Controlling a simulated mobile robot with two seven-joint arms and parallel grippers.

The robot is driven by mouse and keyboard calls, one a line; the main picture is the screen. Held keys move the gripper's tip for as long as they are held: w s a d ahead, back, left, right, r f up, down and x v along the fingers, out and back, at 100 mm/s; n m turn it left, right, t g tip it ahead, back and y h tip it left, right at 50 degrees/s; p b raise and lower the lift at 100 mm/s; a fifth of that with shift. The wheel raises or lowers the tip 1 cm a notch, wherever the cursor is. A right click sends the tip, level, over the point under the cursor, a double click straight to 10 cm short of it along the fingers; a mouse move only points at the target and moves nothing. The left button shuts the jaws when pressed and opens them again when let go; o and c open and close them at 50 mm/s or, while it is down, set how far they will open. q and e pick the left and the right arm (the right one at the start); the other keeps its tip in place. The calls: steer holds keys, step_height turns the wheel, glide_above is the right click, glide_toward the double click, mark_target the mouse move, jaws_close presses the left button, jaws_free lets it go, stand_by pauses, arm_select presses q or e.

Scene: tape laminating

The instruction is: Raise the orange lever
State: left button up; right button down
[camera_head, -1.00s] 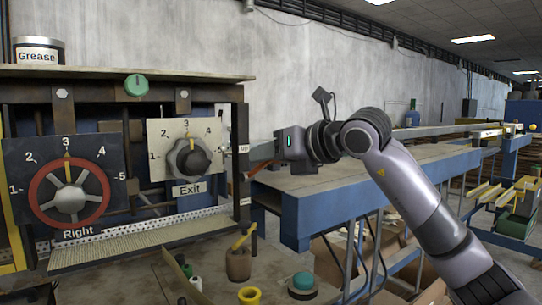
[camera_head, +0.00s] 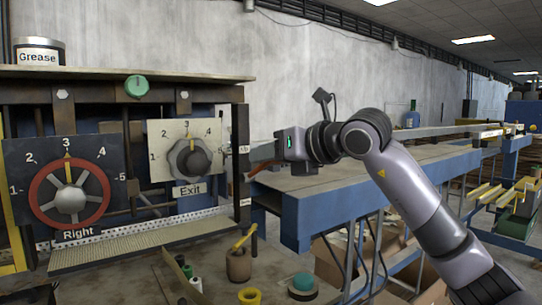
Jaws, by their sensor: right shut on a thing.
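The orange lever (camera_head: 258,167) shows as a short orange-red piece at the right side of the machine frame, beside the small white "up" label (camera_head: 244,150). My right gripper (camera_head: 258,156) reaches in from the right and is shut on the lever. The fingers and the machine's edge hide much of the lever, so its full shape does not show. My left gripper is not in view.
The machine carries a red "Right" dial (camera_head: 70,198) and a grey "Exit" knob (camera_head: 190,160). Below stand a brown pot (camera_head: 239,263), a yellow cup (camera_head: 250,296) and a teal-topped item (camera_head: 303,283). A blue-framed table (camera_head: 330,205) lies under my right arm.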

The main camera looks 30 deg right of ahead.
steer(key=c, duration=1.1)
jaws_free()
steer(key=shift+r, duration=0.3)
steer(key=o, duration=0.3)
steer(key=shift+o, duration=0.2)
steer(key=shift+w+a+f, duration=0.1)
steer(key=shift+f, duration=0.05)
steer(key=shift+s, duration=0.25)
steer(key=b+v, duration=0.2)
steer(key=v, duration=0.4)
steer(key=shift+s+d, duration=0.25)
steer(key=shift+s, duration=0.05)
